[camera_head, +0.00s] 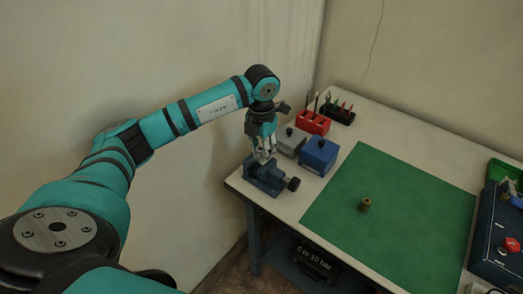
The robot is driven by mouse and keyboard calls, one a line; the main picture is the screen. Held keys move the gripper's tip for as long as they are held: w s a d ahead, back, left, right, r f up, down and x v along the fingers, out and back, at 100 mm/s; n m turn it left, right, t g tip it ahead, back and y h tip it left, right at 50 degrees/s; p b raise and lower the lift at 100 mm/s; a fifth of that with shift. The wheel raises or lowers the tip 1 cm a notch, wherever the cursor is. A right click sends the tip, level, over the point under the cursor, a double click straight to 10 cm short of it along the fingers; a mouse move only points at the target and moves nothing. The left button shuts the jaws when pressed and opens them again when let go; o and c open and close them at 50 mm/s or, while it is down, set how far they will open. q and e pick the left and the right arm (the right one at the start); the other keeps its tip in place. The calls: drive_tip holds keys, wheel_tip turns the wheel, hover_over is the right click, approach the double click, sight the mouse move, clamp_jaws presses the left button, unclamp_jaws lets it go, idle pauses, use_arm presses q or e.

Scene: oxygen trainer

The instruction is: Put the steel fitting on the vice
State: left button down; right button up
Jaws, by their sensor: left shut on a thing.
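The blue vice (268,180) stands at the near left corner of the white bench. My left gripper (263,156) points down just above the vice, with its fingers shut on a small grey thing that looks like the steel fitting. The fitting is mostly hidden by the fingers, and I cannot tell whether it touches the vice. The vice's dark handle knob (293,184) sticks out to the right. My right gripper is not in view.
A brass-coloured fitting (366,205) stands on the green mat (400,225). A dark blue panel (497,240) and green bin (497,168) stand right.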

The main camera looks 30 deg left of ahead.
use_arm(q)
drive_tip(key=shift+f, duration=0.15)
idle(0.5)
drive_tip(key=shift+f+b, duration=0.3)
drive_tip(key=shift+b, duration=0.05)
drive_tip(key=c, duration=1.1)
unclamp_jaws()
drive_tip(key=shift+r, duration=0.1)
wheel_tip(320, 180, up, 12)
drive_tip(key=shift+f, duration=0.1)
